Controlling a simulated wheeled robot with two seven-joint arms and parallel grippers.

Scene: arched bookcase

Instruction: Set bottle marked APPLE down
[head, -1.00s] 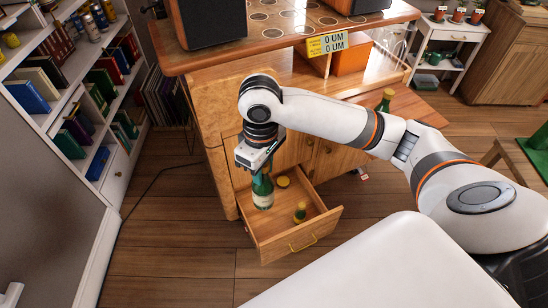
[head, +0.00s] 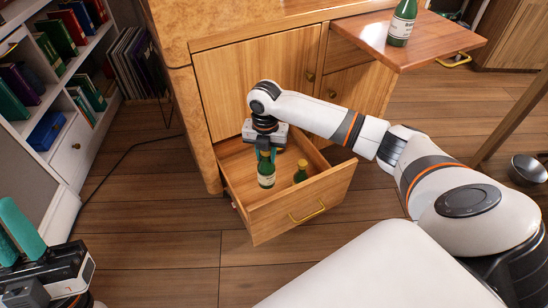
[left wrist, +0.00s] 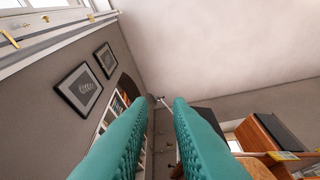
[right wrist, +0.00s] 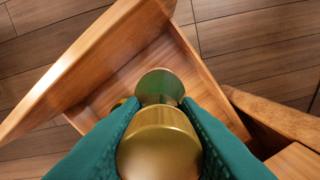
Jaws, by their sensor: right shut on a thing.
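My right gripper (head: 266,152) is shut on a green bottle (head: 266,174) with a pale label, held upright in the open drawer (head: 300,212). I cannot read the label or tell whether its base touches the drawer floor. In the right wrist view, the teal fingers (right wrist: 158,125) flank its gold cap (right wrist: 158,145). A second green bottle (head: 300,174) with a gold cap stands to its right, partly hidden by the drawer front. A third green bottle (head: 402,24) stands on the pull-out shelf. My left gripper (head: 20,232) is open and empty at the lower left; its fingers (left wrist: 150,130) stand apart.
The pull-out shelf (head: 440,38) juts out at upper right. Cabinet doors (head: 255,75) rise behind the drawer. A bookcase (head: 70,130) stands at left. A metal bowl (head: 527,168) is at the right edge. The floor (head: 150,225) left of the drawer is clear.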

